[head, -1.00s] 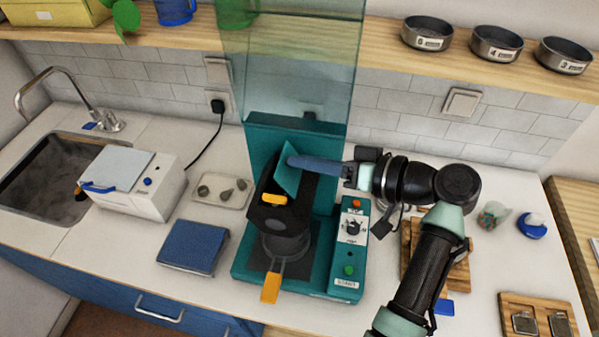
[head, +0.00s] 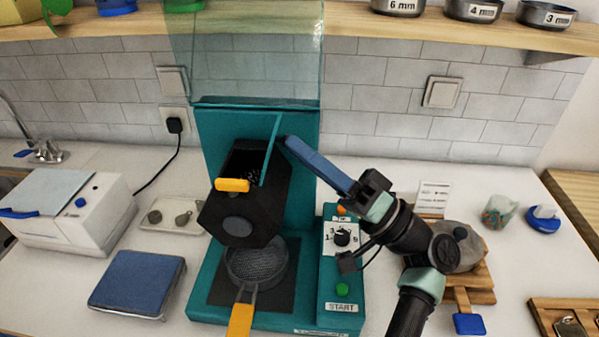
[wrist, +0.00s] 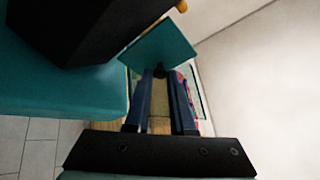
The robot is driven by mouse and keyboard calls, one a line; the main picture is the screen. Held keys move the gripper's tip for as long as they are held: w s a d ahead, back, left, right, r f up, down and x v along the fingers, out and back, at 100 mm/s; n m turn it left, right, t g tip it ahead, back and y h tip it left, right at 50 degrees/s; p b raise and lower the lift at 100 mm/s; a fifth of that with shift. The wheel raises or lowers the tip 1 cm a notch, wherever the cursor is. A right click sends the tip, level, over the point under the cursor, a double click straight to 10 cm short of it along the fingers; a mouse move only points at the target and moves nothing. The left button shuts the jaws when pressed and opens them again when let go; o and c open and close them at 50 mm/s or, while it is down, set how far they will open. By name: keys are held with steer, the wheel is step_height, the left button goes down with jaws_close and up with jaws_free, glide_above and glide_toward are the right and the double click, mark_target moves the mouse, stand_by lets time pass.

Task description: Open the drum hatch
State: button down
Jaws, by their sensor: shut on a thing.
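The black drum (head: 236,212) sits in the teal machine (head: 213,135), with its top opening showing dark beads inside. The teal hatch (head: 271,150) stands up from the right edge of this opening, seen nearly edge-on. In the wrist view the hatch (wrist: 158,44) is a flat teal plate ahead of the fingers, with a small dark knob (wrist: 159,72) on its near face. My gripper (head: 290,142) reaches in from the right with long blue fingers. In the wrist view its fingertips (wrist: 161,76) are at either side of the knob, shut on it.
A clear raised shield (head: 245,50) stands behind the drum. A sieve with a yellow handle (head: 240,318) lies below it. The control panel (head: 342,255) is at the right, under my arm. A blue-topped scale (head: 137,282) lies to the left.

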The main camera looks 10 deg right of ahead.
steer(key=shift+d+f+m+t+b, duration=0.1)
steer(key=shift+f+m+t+b, duration=0.2)
steer(key=shift+t+b, duration=0.4)
steer(key=shift+r, duration=0.15)
steer(key=c, duration=0.8)
jaws_free()
steer(key=shift+o, duration=0.2)
steer(key=b+v, duration=0.4)
steer(key=v, duration=0.9)
